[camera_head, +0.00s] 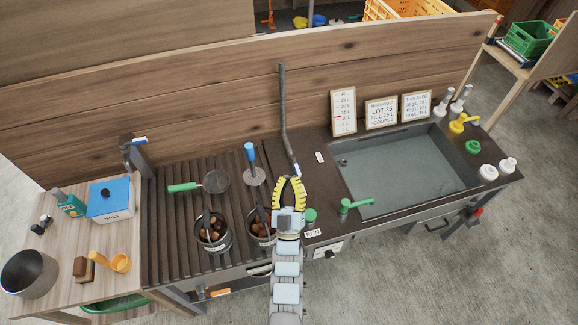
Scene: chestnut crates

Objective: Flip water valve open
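The water valve is not labelled legibly, so I cannot tell for sure which fitting it is. A small fitting with a blue lever (138,140) stands at the left end of the slatted rack. A green-handled lever (355,205) sits on the front edge of the sink. A grey upright pipe (284,110) bends down at the back of the counter. My gripper (290,180), with yellow fingers, is over the counter between the rack and the sink. Its fingers look apart with nothing between them. It is away from both levers.
Two pots of chestnuts (213,236) stand on the slatted rack (170,225), beside a strainer (215,181) and a blue-handled tool (252,160). A blue-lidded salt box (110,200) stands at left. Signs (381,113) line the back.

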